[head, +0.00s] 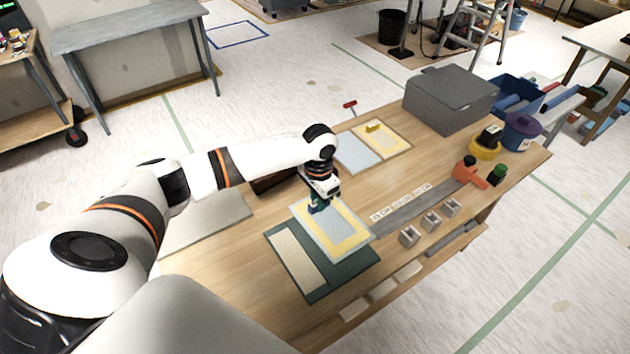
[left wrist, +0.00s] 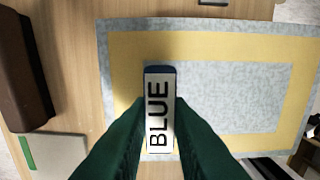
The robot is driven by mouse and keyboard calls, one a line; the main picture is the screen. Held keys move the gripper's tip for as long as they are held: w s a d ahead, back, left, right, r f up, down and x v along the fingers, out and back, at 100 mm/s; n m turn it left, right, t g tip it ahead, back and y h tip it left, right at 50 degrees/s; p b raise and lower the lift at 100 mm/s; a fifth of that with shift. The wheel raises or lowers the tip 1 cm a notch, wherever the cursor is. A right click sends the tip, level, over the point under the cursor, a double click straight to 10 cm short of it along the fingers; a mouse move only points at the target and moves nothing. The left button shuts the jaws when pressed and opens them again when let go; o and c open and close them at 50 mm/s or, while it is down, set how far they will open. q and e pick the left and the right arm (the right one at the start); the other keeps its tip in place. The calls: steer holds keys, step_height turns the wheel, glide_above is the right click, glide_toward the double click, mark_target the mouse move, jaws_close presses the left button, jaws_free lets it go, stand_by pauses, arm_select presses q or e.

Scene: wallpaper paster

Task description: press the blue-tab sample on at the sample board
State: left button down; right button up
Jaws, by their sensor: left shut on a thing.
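The blue-tab sample (head: 354,226) is a flat panel with a grey-blue centre, a yellow band and a grey-blue rim. Its raised tab, marked BLUE (left wrist: 158,115), sits between the dark fingers of my left gripper (head: 320,206), which is shut on it. The sample also fills much of the left wrist view (left wrist: 225,95). In the head view it overlaps a dark green board (head: 350,272), seemingly the sample board, and extends past its far edge. A beige strip (head: 298,262) lies on the board's left part. I cannot tell whether sample and board touch. My right gripper is not in view.
Behind lie a grey-blue panel (head: 357,153) and a yellow one with a yellow tab (head: 374,127). A grey box (head: 450,98) stands at the back right. Small grey holders (head: 431,222) and a red-orange tool (head: 468,171) are to the right. A dark brown object (left wrist: 22,75) lies nearby.

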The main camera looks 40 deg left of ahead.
arm_select(q)
steer(key=shift+w+a+r, duration=0.4)
steer(key=shift+w+r, duration=0.05)
steer(key=shift+a, duration=0.15)
steer(key=shift+r+p, duration=0.1)
steer(key=shift+p, duration=0.35)
step_height(320, 180, down, 7)
steer(key=b, duration=0.3)
steer(key=shift+s, duration=0.15)
steer(key=shift+f+b, duration=0.4)
steer(key=shift+f, duration=0.7)
steer(key=shift+f+b, duration=0.8)
steer(key=shift+f, duration=0.75)
steer(key=shift+s+p, duration=0.1)
steer(key=shift+p, duration=0.25)
stand_by(0.3)
